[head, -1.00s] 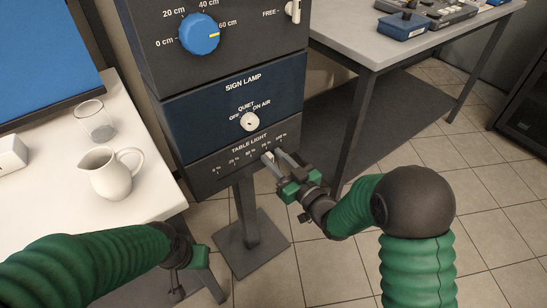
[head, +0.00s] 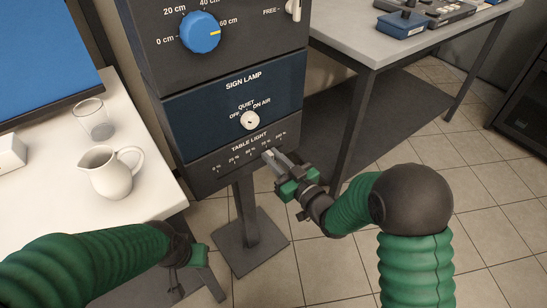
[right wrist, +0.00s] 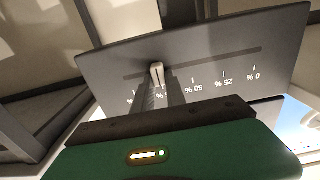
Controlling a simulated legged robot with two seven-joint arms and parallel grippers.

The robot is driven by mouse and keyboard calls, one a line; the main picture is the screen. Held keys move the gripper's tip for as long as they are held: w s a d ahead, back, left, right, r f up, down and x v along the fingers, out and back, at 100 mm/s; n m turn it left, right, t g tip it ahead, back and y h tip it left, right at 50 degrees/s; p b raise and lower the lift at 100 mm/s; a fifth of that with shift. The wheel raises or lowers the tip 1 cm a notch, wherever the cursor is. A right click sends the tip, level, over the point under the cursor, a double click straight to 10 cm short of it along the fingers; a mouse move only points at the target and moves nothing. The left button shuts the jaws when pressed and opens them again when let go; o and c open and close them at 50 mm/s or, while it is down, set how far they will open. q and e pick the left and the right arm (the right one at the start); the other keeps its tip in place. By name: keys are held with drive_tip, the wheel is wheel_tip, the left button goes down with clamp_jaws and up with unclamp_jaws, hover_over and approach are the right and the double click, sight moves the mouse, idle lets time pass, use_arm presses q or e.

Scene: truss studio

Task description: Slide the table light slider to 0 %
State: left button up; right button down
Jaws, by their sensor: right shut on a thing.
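The table light slider is a small pale knob (right wrist: 157,75) in a slot on the lower dark panel (head: 205,182) labelled TABLE LIGHT. Its scale runs from 0 % at the left to 100 % at the right in the head view, and appears upside down in the right wrist view. The knob stands near the 75 % mark. My right gripper (head: 271,156) is shut on the knob; its fingers (right wrist: 160,92) partly hide the labels there. My left gripper (head: 198,257) is low at the left, away from the panel, and its fingers are unclear.
Above the slider are a SIGN LAMP knob (head: 250,120) and a blue height dial (head: 200,32). A white table (head: 55,205) with a jug (head: 112,173) and a glass (head: 95,122) stands left. A grey table (head: 350,40) with devices stands right.

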sight(217, 177)
idle(0.6)
drive_tip(key=s+a, duration=0.3)
drive_tip(key=a, duration=0.1)
drive_tip(key=s+a, duration=0.3)
drive_tip(key=a, duration=0.1)
drive_tip(key=s+a, duration=0.3)
drive_tip(key=a, duration=0.1)
drive_tip(key=shift+a, duration=0.25)
drive_tip(key=shift+s, duration=0.1)
drive_tip(key=c, duration=1.4)
unclamp_jaws()
drive_tip(key=shift+a, duration=0.1)
drive_tip(key=shift+o, duration=0.2)
